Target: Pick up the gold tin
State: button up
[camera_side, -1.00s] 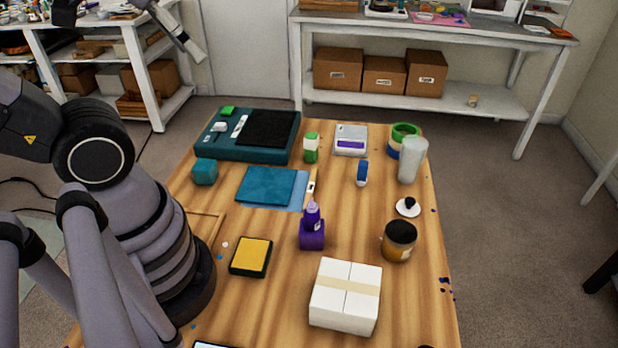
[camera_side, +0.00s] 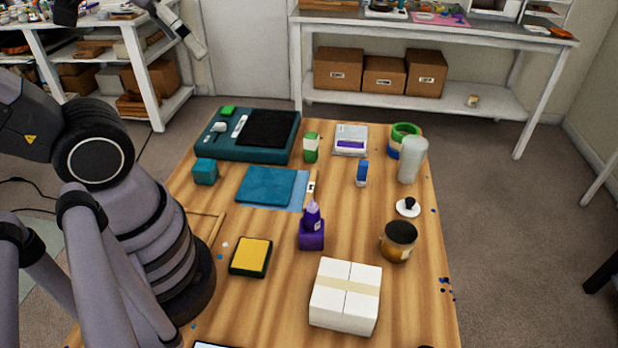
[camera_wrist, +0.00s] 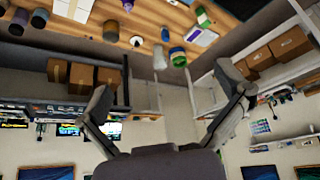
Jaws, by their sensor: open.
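The gold tin (camera_side: 398,242) stands upright on the right part of the wooden table in the side view, with a dark top and a gold-brown body. In the wrist view it seems to be the dark jar (camera_wrist: 111,32) near the top, beside a small white disc. My gripper (camera_wrist: 163,80) shows in the wrist view with its two fingers spread wide and nothing between them. It is raised and well away from the tin. In the side view only part of it shows at the top left edge.
A white box (camera_side: 345,296) stands in front and left of the tin. A purple bottle (camera_side: 312,232) is to its left. A white disc with a black knob (camera_side: 408,207) and a frosted cup (camera_side: 412,160) are behind it. Bare table lies around the tin.

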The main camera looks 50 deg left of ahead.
jog(key=w+d+m+g, duration=0.2)
jog(key=w+d, duration=0.2)
jog(key=w, duration=0.7)
jog(key=m+g, duration=0.4)
jog(key=m, duration=0.1)
send_over(399, 234)
notch_tip(399, 234, down, 27)
jog(key=shift+f, duration=0.2)
notch_tip(399, 234, down, 7)
jog(key=shift+f, duration=0.15)
jog(key=shift+w+f, duration=0.2)
jog(key=shift+f, duration=1.35)
jog(key=shift+w+f, duration=0.2)
jog(key=shift+f, duration=1.3)
jog(key=shift+c, duration=0.4)
jog(key=c, duration=1.2)
